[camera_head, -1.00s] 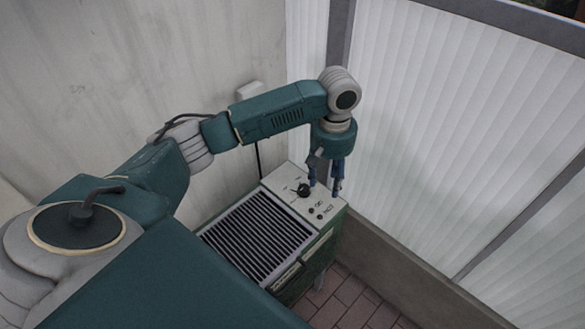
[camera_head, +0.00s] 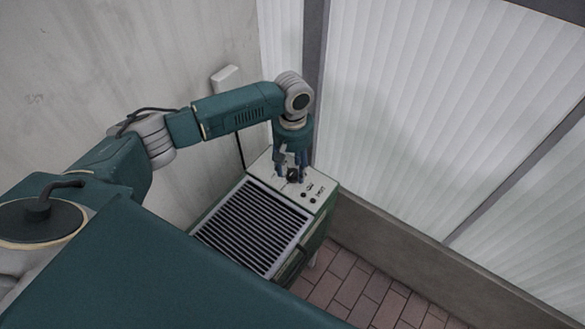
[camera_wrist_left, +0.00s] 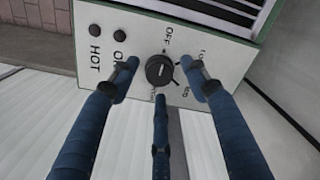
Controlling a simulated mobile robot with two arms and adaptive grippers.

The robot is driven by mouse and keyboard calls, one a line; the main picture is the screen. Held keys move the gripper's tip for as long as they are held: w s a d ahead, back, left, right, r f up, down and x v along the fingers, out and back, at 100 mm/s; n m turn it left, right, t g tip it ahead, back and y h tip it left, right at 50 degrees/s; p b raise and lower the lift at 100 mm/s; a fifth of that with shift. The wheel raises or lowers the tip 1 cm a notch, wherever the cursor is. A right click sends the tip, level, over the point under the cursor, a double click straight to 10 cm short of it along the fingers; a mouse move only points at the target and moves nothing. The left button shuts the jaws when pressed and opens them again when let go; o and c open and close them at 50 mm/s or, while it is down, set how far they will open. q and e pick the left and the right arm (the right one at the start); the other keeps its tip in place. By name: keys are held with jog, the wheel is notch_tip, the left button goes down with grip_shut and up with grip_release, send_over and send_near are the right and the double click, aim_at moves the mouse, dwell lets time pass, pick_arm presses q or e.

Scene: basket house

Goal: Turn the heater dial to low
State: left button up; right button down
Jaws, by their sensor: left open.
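The heater (camera_head: 316,222) is a green box with a dark grille on top and a pale control panel. Its black dial (camera_wrist_left: 160,70) shows in the left wrist view with a light pointer mark, and OFF and other lettering around it. The dial also shows in the head view (camera_head: 293,176), partly behind the fingers. My left gripper (camera_head: 290,173) is open over the panel. In the left wrist view its blue fingers (camera_wrist_left: 160,78) stand around the dial, two at the sides and one below; I cannot tell if they touch it. My right gripper is not in view.
Two small black knobs or lights (camera_wrist_left: 107,31) sit on the panel beside the word HOT. A pale wall (camera_head: 90,70) is close on the left, with a ribbed translucent panel (camera_head: 420,110) behind and right. Brick floor (camera_head: 350,285) is open in front.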

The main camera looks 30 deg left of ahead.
pick_arm(q)
jog(key=shift+f, duration=0.5)
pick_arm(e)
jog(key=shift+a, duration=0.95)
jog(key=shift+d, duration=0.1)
pick_arm(q)
jog(key=c, duration=1.2)
jog(key=shift+o, duration=0.2)
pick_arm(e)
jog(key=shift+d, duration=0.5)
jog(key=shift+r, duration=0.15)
